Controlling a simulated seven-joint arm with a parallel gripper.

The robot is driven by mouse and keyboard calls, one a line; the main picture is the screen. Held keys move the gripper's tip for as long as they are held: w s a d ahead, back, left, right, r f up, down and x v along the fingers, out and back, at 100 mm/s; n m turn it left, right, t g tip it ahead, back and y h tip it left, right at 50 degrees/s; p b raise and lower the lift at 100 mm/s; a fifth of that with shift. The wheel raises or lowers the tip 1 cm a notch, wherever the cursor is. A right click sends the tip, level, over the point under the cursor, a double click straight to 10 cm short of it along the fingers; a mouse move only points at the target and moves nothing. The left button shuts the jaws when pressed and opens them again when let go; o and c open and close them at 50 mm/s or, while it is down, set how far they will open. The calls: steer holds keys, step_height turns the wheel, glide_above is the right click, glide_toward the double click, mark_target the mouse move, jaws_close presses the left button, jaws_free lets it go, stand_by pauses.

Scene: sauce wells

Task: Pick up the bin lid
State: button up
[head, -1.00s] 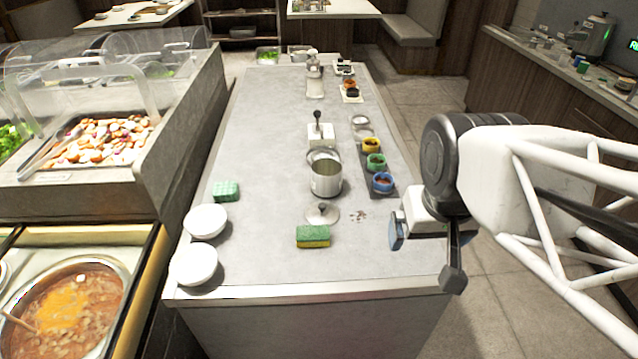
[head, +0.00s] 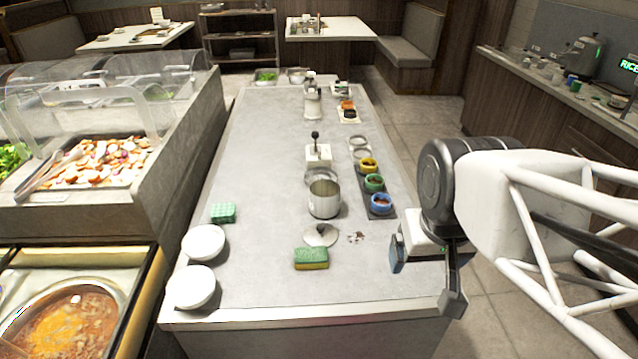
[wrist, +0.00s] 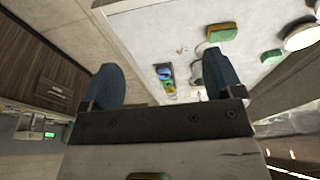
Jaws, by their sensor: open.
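The bin lid (head: 321,236) looks like a round silvery lid with a small knob. It lies on the grey counter in front of an open metal bin (head: 324,200). My gripper (wrist: 160,70) is open and empty, with its two blue fingers spread apart in the wrist view. In the head view its blue fingertip is near the counter's right edge, to the right of the lid and apart from it. In the wrist view I cannot clearly make out the lid; the right finger may partly hide it.
A green and yellow sponge (head: 311,258) lies just in front of the lid. Yellow, green and blue sauce cups (head: 381,203) stand in a row to its right rear. Dark crumbs (head: 356,237) lie beside it. White bowls (head: 195,287) stand at the front left. The front right counter is clear.

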steer(key=c, duration=0.5)
steer(key=shift+c, duration=0.2)
steer(key=w+a+f+n+g, duration=0.1)
steer(key=w+a+f+n, duration=0.2)
steer(key=w, duration=0.6)
steer(key=w+a+f+n, duration=0.1)
steer(key=w+a+n, duration=0.1)
steer(key=w+n, duration=0.5)
steer(key=w+a+f+n, duration=0.2)
steer(key=w+a+f, duration=0.1)
steer(key=w+f, duration=0.1)
steer(key=w+a+f+n+g, duration=0.1)
steer(key=w+a+f+n, duration=0.1)
steer(key=w, duration=0.4)
steer(key=w+a+f+n+h, duration=0.1)
steer(key=w+a+f+n, duration=0.2)
steer(key=w+f, duration=0.2)
steer(key=shift+w+a+f+n+g, duration=0.1)
steer(key=shift+a+f+n+g, duration=0.2)
steer(key=shift+f, duration=0.05)
steer(key=shift+w+a+f+n, duration=0.3)
steer(key=shift+w+a+f, duration=0.05)
steer(key=shift+f, duration=0.1)
